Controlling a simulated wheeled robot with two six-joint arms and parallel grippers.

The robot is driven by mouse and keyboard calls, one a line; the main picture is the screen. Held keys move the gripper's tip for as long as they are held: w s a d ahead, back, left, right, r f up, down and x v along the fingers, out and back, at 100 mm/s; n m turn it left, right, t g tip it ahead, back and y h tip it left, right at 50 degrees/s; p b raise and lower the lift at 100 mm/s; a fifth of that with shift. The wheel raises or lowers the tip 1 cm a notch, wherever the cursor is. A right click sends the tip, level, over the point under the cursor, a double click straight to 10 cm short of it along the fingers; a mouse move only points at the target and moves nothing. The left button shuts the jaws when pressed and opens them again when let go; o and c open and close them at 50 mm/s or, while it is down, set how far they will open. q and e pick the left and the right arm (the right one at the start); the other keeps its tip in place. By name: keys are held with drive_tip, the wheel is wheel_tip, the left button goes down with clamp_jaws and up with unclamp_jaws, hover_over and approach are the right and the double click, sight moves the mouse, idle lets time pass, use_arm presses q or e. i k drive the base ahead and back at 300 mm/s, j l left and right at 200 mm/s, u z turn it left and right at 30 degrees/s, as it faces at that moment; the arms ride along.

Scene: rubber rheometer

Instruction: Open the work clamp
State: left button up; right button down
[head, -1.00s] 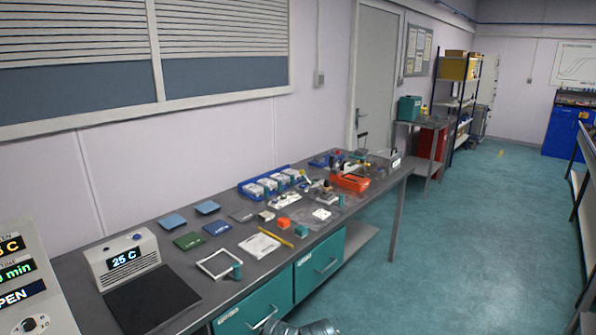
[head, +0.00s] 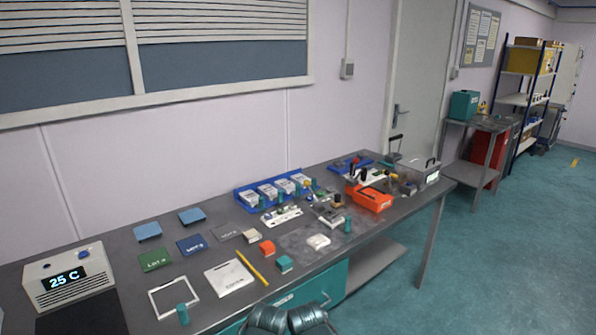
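I cannot make out the work clamp for certain. A small grey metal fixture (head: 328,214) with dark and tan parts stands mid-bench, right of a white strip holding small parts (head: 282,217). It may be the clamp, but it is too small to tell whether it is open or shut. Behind it are upright black and yellow handles near an orange tray (head: 370,198). Two rounded grey parts of my own arms show at the bottom edge, in front of the bench. Neither gripper's fingers are in view.
The grey bench (head: 215,252) holds a blue tray of white boxes (head: 270,192), coloured lot cards, a yellow pencil (head: 251,266), a white frame (head: 173,297) and a 25 C display unit (head: 69,279). Open floor (head: 480,270) lies to the right.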

sight(307, 183)
drive_tip(key=i+l+u, duration=0.1)
drive_tip(key=l, duration=0.2)
drive_tip(key=i+l+u, duration=0.1)
drive_tip(key=i+l, duration=0.3)
drive_tip(key=l, duration=0.25)
drive_tip(key=i+l+u, duration=0.15)
drive_tip(key=l, duration=0.15)
drive_tip(key=i+l+u, duration=0.1)
drive_tip(key=l, duration=0.25)
drive_tip(key=i+l+u, duration=0.1)
drive_tip(key=l, duration=0.25)
